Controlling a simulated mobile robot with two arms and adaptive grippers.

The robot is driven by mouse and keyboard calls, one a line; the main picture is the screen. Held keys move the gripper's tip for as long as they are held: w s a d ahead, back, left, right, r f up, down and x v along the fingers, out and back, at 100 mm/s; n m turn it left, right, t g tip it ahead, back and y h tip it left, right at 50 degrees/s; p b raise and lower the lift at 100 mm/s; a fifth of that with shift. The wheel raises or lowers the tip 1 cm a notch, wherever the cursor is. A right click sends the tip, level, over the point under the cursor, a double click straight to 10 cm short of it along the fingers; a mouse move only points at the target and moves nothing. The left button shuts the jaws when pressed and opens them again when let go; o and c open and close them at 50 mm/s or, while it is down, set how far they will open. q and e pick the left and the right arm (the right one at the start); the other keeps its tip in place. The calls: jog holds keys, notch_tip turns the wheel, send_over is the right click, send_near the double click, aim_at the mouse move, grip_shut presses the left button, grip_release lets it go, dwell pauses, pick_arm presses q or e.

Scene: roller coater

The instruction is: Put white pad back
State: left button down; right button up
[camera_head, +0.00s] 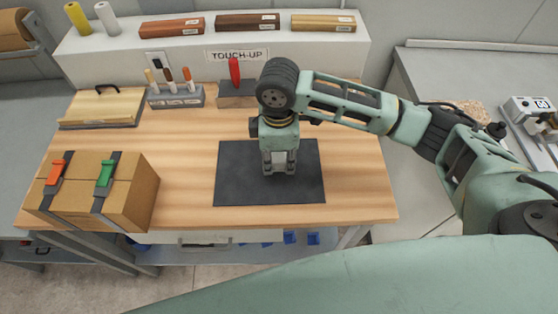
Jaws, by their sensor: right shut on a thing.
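My right gripper (279,168) points straight down over the dark mat (236,188) on the wooden bench. It is shut on a small pale thing between its fingertips, which looks like the white pad. The gripper hides most of it, and I cannot tell whether it touches the mat. My left gripper is not in view.
A shelf (210,45) at the back carries a TOUCH-UP sign, wood samples and two rolls. A marker holder (176,98), a block with a red-handled tool (237,93), a wooden board (103,107) and strapped boxes (140,195) stand on the bench. The bench's right side is clear.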

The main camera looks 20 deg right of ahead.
aim_at(279, 157)
jog(key=shift+f, duration=1.25)
jog(key=o, duration=1)
jog(key=shift+f, duration=0.15)
notch_tip(279, 157, up, 11)
jog(key=shift+b, duration=0.9)
jog(key=shift+r, duration=0.7)
